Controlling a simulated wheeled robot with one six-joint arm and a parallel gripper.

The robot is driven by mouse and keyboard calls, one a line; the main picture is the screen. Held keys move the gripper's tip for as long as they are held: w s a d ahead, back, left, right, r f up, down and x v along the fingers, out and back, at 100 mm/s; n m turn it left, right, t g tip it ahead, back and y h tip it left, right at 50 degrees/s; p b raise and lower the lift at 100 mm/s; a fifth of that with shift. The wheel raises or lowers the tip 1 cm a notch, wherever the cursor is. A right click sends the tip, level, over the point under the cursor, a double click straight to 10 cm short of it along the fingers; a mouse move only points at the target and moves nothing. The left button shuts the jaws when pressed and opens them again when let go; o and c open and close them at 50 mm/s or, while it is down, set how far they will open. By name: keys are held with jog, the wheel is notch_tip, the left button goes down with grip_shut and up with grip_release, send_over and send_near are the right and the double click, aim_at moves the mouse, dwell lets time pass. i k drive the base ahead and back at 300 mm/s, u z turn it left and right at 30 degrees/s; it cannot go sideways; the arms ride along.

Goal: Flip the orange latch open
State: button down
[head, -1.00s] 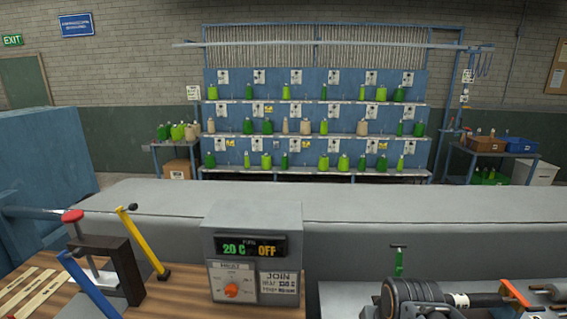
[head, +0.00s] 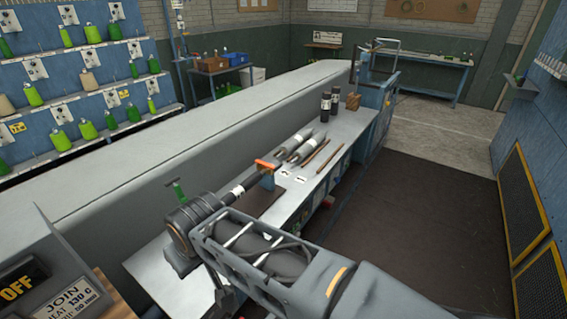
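A small orange latch (head: 267,164) shows in the head view near the middle. It sits on a bluish block at the far end of a dark shaft (head: 238,191) with a white band, over the grey bench. It is too small to tell clearly whether it is shut or raised. I cannot make out my gripper or its fingers. A grey arm link of mine (head: 356,293) fills the lower middle and hides part of the bench.
A control box reading OFF (head: 18,285) stands lower left. A long grey ledge (head: 200,124) runs behind. Dark floor (head: 425,215) lies clear at right.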

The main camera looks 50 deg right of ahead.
aim_at(265, 165)
jog(key=z, duration=0.9)
jog(key=k, duration=0.4)
jog(key=z, duration=0.45)
jog(key=i, duration=0.45)
jog(key=z, duration=1.6)
jog(key=i, duration=0.7)
jog(key=u, duration=2.75)
